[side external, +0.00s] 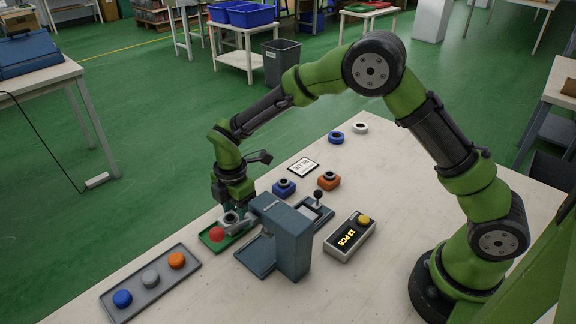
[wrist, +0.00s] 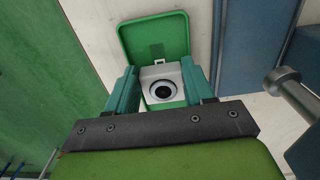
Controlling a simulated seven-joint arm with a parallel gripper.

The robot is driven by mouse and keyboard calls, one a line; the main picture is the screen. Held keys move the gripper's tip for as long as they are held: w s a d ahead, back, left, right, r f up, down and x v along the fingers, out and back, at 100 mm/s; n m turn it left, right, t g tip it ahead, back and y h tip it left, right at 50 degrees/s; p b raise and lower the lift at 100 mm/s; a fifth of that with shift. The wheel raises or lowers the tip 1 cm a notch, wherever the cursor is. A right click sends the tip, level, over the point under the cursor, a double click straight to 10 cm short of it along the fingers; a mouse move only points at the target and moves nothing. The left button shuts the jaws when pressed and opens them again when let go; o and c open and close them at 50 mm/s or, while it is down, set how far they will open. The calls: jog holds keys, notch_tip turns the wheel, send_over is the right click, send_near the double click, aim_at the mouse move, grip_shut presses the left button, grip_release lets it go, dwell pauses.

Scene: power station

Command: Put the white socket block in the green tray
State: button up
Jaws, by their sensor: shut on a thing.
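The white socket block (wrist: 150,73) has a dark round opening with a pale ring. In the wrist view it sits between the two teal fingers of my gripper (wrist: 160,88), which is shut on it. The green tray (wrist: 155,30) shows behind and around the block, its rim on the pale table. In the side view my gripper (side external: 232,212) is low at the green tray (side external: 207,241). The block is largely hidden there by the fingers and a lever. I cannot tell whether the block touches the tray floor.
A blue-grey press (side external: 285,235) stands close right of the tray. Its lever with a red knob (side external: 216,234) overlaps the tray in view. A grey button panel (side external: 150,282) lies left. Blue (side external: 284,188) and orange (side external: 328,181) socket blocks and a counter box (side external: 350,238) stand farther right.

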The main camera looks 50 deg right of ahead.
jog(key=shift+f, duration=0.1)
jog(key=o, duration=1.2)
jog(key=shift+c, duration=0.2)
